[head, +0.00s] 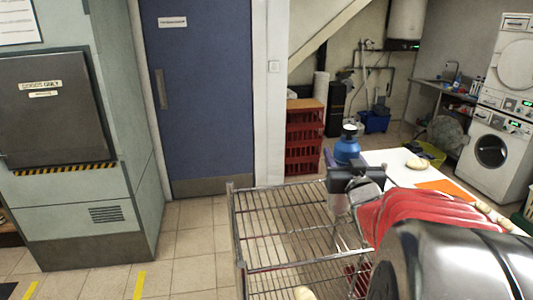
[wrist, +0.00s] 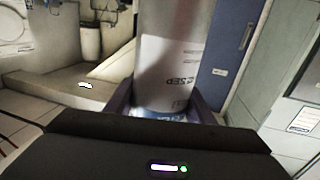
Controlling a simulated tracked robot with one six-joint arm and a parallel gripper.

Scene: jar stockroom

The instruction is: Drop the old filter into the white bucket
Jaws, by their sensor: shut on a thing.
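My gripper (head: 345,172) is at the end of my red-sleeved arm, over the far right corner of a wire rack. In the wrist view my gripper (wrist: 165,105) is shut on a pale grey cylinder with printed lettering, which looks like the old filter (wrist: 168,60). A blue part shows at its end between the jaws. In the head view a blue rounded piece with a dark top, apparently this filter's end (head: 347,150), shows just above the jaws. My gripper hides much of its body there. I cannot make out a white bucket in either view.
The wire rack (head: 285,222) has open shelves. A white table (head: 395,160) with an orange sheet (head: 447,188) and pale round items lies right of my gripper. Red crates (head: 304,140) stand behind. A blue tub (head: 376,122) stands farther back. Tiled floor is clear at left.

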